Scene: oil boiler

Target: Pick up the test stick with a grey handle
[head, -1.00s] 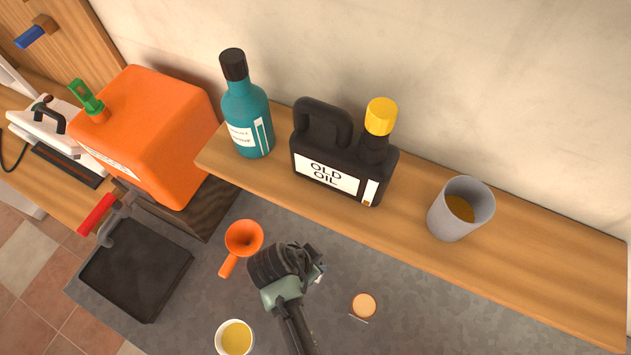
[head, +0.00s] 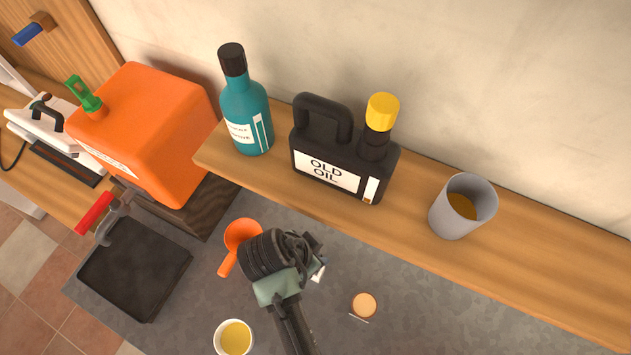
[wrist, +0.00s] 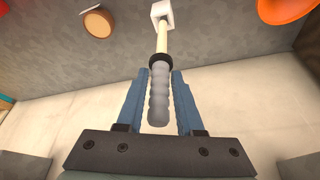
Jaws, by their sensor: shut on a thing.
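The test stick (wrist: 159,95) has a ribbed grey handle, a dark collar, a pale shaft and a white squarish tip. In the wrist view my gripper (wrist: 160,76) has its two blue fingers on either side of the grey handle and is shut on it. The shaft and tip point away from the gripper. In the head view my gripper (head: 312,262) is over the grey counter, just right of the orange funnel. There my own wrist hides most of the stick, and only a small white part (head: 319,274) shows.
A cup of yellow liquid (head: 234,338) and a round tan disc (head: 363,305) are on the counter. The shelf behind holds a teal bottle (head: 247,110), a black oil jug (head: 335,160) and a grey cup (head: 455,215). An orange funnel (head: 240,238) and a black tray (head: 135,265) are left.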

